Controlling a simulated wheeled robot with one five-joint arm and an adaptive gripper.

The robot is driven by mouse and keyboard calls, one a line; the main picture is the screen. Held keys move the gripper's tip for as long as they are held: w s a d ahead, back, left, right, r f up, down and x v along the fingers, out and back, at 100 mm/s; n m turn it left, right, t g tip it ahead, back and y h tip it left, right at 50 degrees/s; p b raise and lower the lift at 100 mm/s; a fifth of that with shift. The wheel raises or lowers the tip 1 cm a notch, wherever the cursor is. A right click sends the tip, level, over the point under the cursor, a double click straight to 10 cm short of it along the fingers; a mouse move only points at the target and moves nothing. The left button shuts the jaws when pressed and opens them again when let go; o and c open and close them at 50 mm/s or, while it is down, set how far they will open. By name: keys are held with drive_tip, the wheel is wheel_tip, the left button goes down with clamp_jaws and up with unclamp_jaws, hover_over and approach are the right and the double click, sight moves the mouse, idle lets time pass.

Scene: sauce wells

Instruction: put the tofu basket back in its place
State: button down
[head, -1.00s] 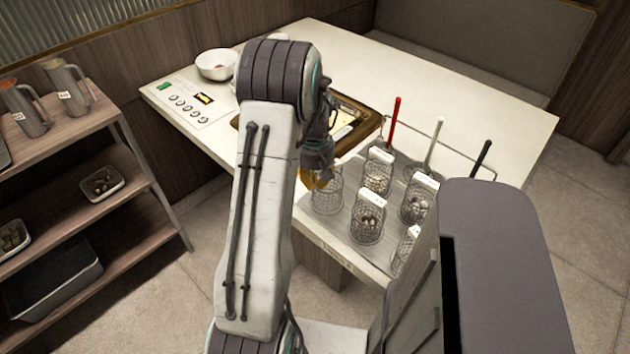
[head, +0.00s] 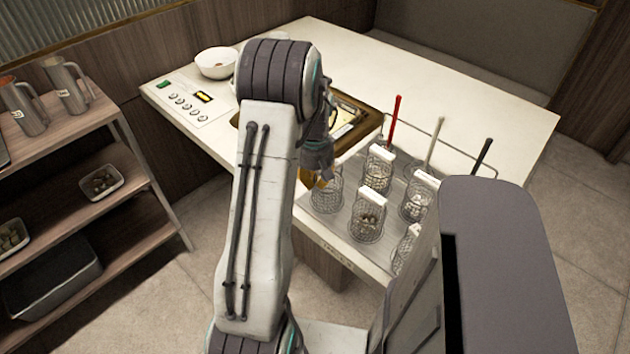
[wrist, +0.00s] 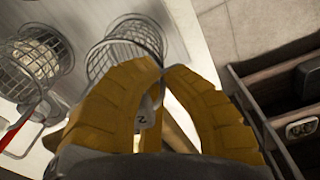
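Several wire baskets with white handles stand on a grey tray (head: 337,219) at the table's front. My gripper (head: 322,182), with yellow fingers, is low over the front-left basket (head: 327,196), whose handle I cannot make out behind it. In the wrist view that basket (wrist: 128,40) lies just beyond my gripper (wrist: 160,68); it looks empty. A second basket (wrist: 32,62) to the left holds pale pieces. I cannot tell which basket holds the tofu.
Behind my arm a gold-rimmed well (head: 372,125) is set in the white table (head: 470,115). Red, white and black-handled tools stand behind the baskets. A white bowl (head: 215,64) is at the back left. A wooden shelf (head: 75,130) with jugs and containers stands at left.

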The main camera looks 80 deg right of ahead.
drive_tip(key=shift+f, duration=0.2)
drive_tip(key=shift+c, duration=2.2)
unclamp_jaws()
drive_tip(key=shift+r, duration=0.25)
drive_tip(key=shift+r+p, duration=3.9)
drive_tip(key=shift+r, duration=1.45)
drive_tip(key=shift+f, duration=0.1)
